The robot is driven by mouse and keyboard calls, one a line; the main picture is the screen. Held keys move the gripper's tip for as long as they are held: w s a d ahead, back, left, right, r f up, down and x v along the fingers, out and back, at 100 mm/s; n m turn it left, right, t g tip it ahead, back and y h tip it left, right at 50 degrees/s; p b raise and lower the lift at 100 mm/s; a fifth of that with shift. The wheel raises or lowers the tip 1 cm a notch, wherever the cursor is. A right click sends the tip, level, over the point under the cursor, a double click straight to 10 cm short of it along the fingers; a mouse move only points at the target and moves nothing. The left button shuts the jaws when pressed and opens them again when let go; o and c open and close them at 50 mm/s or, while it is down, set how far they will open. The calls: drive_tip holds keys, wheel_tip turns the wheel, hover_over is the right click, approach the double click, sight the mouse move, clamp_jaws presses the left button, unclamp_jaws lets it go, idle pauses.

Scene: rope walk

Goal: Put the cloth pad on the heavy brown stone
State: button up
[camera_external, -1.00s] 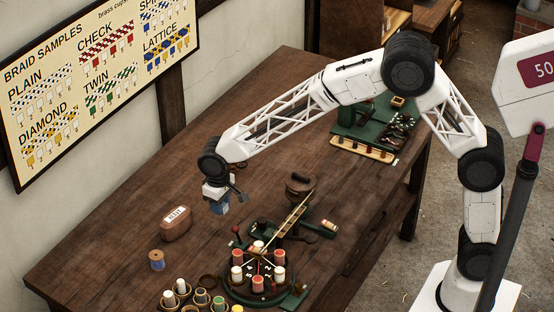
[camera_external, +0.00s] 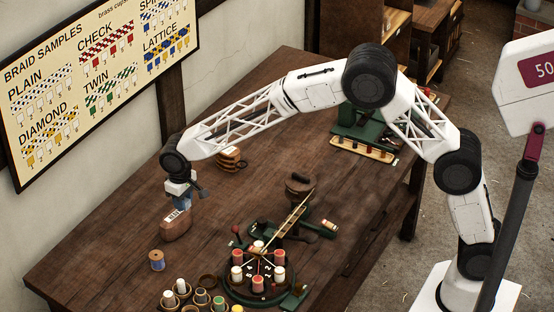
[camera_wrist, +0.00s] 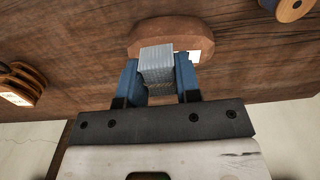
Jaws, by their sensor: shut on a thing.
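The heavy brown stone (camera_external: 176,231) lies on the wooden table with a white label on it. In the wrist view the stone (camera_wrist: 163,28) is just beyond my fingertips, partly covered by the pad. My gripper (camera_external: 183,205) is at the upper right edge of the stone in the outside view. In the wrist view its blue fingers (camera_wrist: 157,78) are shut on the grey-blue, ribbed cloth pad (camera_wrist: 156,63). The pad overlaps the stone's near edge in that view; I cannot tell whether they touch.
A blue spool (camera_external: 157,261) stands in front of the stone. A stack of brown pieces (camera_external: 229,158) sits behind, to the right. The braiding device (camera_external: 258,285) with red and white bobbins and several small cups (camera_external: 185,290) are nearer. The table between is clear.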

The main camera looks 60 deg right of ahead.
sight(175, 214)
drive_tip(key=shift+w+a+f, duration=0.1)
drive_tip(key=shift+w+a, duration=0.15)
drive_tip(key=shift+w, duration=0.6)
drive_tip(key=shift+w+a+f, duration=0.1)
drive_tip(key=shift+w+a, duration=0.15)
drive_tip(key=shift+w, duration=0.55)
drive_tip(key=shift+f, duration=1.75)
drive_tip(key=shift+f, duration=0.15)
drive_tip(key=o, duration=0.9)
drive_tip(key=shift+r, duration=0.2)
wheel_tip(175, 214, up, 12)
